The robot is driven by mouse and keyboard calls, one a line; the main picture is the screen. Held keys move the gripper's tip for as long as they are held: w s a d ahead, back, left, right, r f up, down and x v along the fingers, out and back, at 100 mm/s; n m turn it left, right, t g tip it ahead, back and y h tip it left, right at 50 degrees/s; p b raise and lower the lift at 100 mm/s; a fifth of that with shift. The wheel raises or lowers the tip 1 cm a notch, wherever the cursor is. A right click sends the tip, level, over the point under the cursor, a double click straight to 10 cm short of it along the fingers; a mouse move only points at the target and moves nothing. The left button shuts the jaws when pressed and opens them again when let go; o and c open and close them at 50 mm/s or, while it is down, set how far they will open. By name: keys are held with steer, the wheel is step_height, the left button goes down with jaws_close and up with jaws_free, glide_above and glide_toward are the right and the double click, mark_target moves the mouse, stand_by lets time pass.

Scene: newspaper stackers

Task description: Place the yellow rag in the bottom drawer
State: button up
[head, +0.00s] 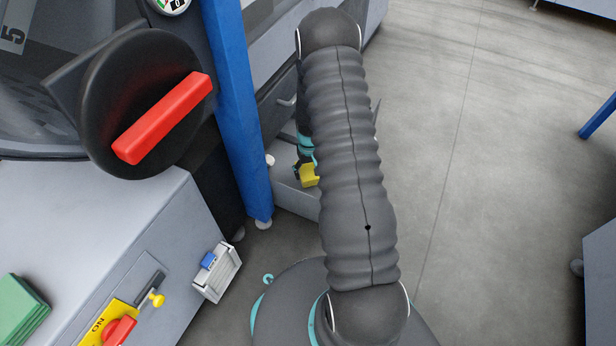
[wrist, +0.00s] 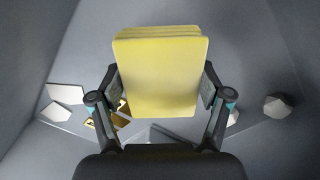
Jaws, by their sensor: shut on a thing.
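My gripper (wrist: 160,100) is shut on the yellow rag (wrist: 158,70), a flat folded stack held between the two fingers in the wrist view. In the head view the yellow rag (head: 309,176) shows as a small patch beside my arm, at the open bottom drawer (head: 297,199). The grey drawer interior (wrist: 245,60) surrounds the rag in the wrist view. I cannot tell whether the rag touches the drawer floor. My arm hides much of the drawer and most of the gripper in the head view.
A blue post (head: 238,110) stands left of the drawer. Small pale pieces (wrist: 67,93) and a rounded grey lump (wrist: 277,106) lie in the wrist view. A large red-handled switch (head: 163,118) and green pads (head: 20,308) are at left. Open floor (head: 480,150) lies right.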

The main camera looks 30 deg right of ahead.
mark_target(310, 177)
steer(key=shift+f, duration=1.9)
steer(key=shift+f+b, duration=0.1)
steer(key=shift+b, duration=0.25)
steer(key=o, duration=1.3)
